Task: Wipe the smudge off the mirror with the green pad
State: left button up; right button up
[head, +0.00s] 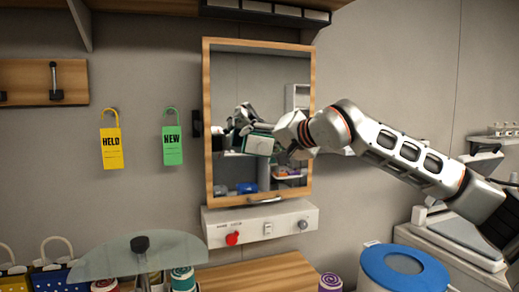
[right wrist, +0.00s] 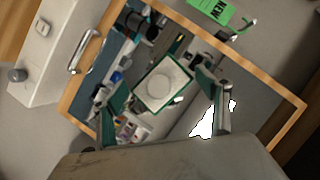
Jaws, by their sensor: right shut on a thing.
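The mirror (head: 260,80) hangs on the wall in a wooden frame, and it fills much of the right wrist view (right wrist: 265,112). My right gripper (head: 273,139) is in front of its lower middle, shut on the green pad (head: 258,145). In the right wrist view the pad (right wrist: 163,86) shows a pale face with a round centre and green edges, between the fingers. Whether the pad touches the glass I cannot tell. I cannot make out the smudge for certain; a jagged white patch shows beside one finger in the right wrist view. My left gripper is not in view.
A white control box (head: 262,224) sits under the mirror. A yellow HELD tag (head: 111,148) and a green NEW tag (head: 172,145) hang on the left.

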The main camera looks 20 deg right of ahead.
aim_at(264, 149)
jog(key=shift+s+b, duration=0.4)
jog(key=shift+s, duration=1.1)
